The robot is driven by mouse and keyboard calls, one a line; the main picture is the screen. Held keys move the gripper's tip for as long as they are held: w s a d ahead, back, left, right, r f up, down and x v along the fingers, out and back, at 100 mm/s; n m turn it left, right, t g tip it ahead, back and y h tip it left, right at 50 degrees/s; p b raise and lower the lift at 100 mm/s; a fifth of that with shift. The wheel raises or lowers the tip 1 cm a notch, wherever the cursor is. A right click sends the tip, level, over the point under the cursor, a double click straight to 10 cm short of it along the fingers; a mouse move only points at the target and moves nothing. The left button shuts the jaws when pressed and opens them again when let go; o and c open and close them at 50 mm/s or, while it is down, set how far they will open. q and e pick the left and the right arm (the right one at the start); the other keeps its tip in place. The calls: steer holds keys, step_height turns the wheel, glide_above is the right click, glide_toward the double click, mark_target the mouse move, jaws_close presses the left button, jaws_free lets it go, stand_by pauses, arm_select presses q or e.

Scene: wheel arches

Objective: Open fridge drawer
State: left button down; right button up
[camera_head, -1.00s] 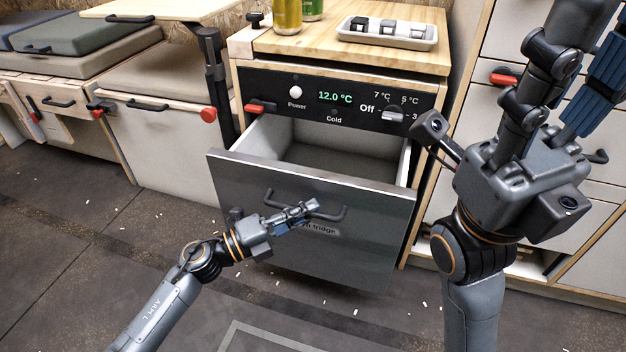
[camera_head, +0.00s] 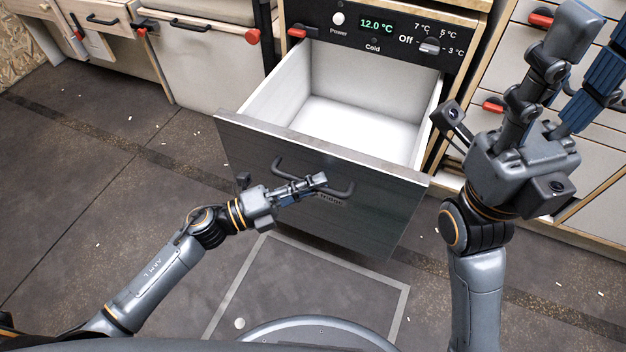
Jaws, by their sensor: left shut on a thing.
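The fridge drawer (camera_head: 290,175) has a dark grey front and white inner walls. It is pulled well out of its cabinet, and its inside looks empty. A dark bar handle (camera_head: 340,192) is on its front. My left gripper (camera_head: 312,184) is shut on the handle, covering its middle and part of the label. My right gripper (camera_head: 570,85) is raised at the right, its fingers pointing up and spread apart, holding nothing.
A control panel (camera_head: 378,30) above the drawer shows 12.0 °C. Cabinets with red latches (camera_head: 493,105) stand at the right, behind my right arm. A white-fronted cabinet (camera_head: 200,65) stands at the left. The dark floor (camera_head: 110,170) at the left is clear apart from small white bits.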

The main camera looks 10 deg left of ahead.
arm_select(q)
steer(key=c, duration=1.4)
jaws_free()
steer(key=shift+o, duration=0.2)
steer(key=v, duration=1.2)
